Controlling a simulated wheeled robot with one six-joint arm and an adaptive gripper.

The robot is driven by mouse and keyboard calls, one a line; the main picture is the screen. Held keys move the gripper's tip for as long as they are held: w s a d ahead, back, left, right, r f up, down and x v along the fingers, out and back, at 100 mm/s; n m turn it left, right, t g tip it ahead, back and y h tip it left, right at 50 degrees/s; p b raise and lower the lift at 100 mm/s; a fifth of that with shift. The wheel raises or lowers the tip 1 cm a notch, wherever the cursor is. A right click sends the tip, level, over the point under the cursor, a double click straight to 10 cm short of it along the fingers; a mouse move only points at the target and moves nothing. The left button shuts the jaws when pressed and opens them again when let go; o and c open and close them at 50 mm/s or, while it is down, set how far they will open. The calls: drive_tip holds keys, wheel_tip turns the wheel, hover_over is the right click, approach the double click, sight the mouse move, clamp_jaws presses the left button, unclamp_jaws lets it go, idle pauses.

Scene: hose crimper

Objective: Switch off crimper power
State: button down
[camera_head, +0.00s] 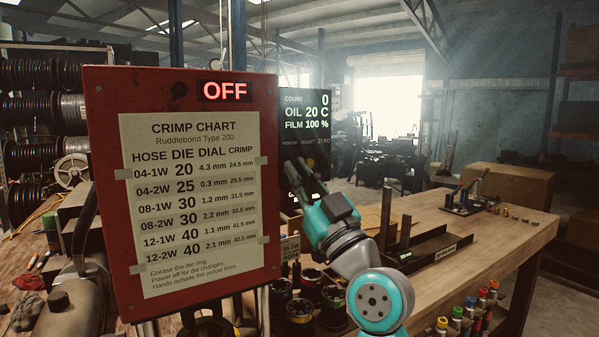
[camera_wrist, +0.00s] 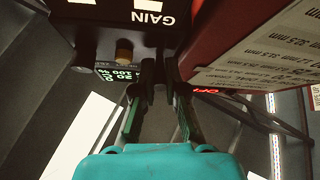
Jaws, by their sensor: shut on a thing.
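The red crimper panel (camera_head: 100,200) stands at the left, with a lit red OFF sign (camera_head: 225,91) at its top; the sign also shows edge-on in the wrist view (camera_wrist: 207,92). Beside it is a black control panel (camera_head: 306,105) reading COUNT 0, OIL 20 C and FILM 100 %, with a POWER label (camera_head: 289,140) near its lower left. My gripper (camera_head: 297,171) is at this panel just below that label. Its fingers (camera_wrist: 160,82) are close together, shut on what appears to be the power switch, which they hide in both views.
A crimp chart (camera_head: 190,200) is taped on the red panel. A black box marked GAIN with a brown knob (camera_wrist: 124,52) is close to my fingers. Dark dies (camera_head: 300,312) stand below my arm. A wooden bench (camera_head: 480,235) extends right, with a black rack and coloured-cap bottles.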

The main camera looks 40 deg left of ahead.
drive_tip(key=shift+f+y, duration=0.1)
drive_tip(key=shift+y, duration=0.3)
drive_tip(key=c, duration=1.5)
unclamp_jaws()
drive_tip(key=v, duration=1.2)
